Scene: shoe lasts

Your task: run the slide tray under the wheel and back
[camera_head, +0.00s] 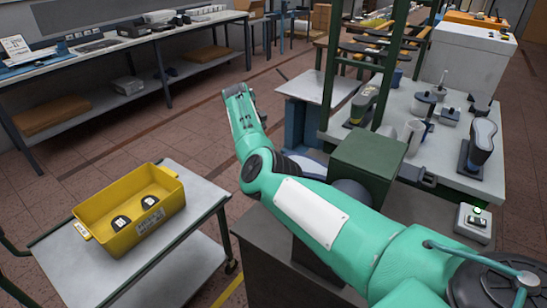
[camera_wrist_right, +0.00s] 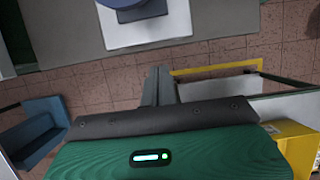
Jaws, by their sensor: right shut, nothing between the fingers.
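My right arm crosses the head view from the lower right. The fingers of my right gripper (camera_wrist_right: 158,72) show in the right wrist view, together and empty, above the tiled floor. At the top of that view a white square plate (camera_wrist_right: 170,23) carries a blue round part (camera_wrist_right: 122,4), both cut off by the frame. This may be the slide tray, but I cannot tell. The fingers are apart from it. In the head view a blue-grey rounded part (camera_head: 307,165) lies behind my arm, by a green housing (camera_head: 368,160). I cannot make out the wheel surely. My left gripper is out of view.
A cart (camera_head: 75,262) at the left holds a yellow crate (camera_head: 103,242) with two dark pieces. Open floor lies between the cart and the back bench.

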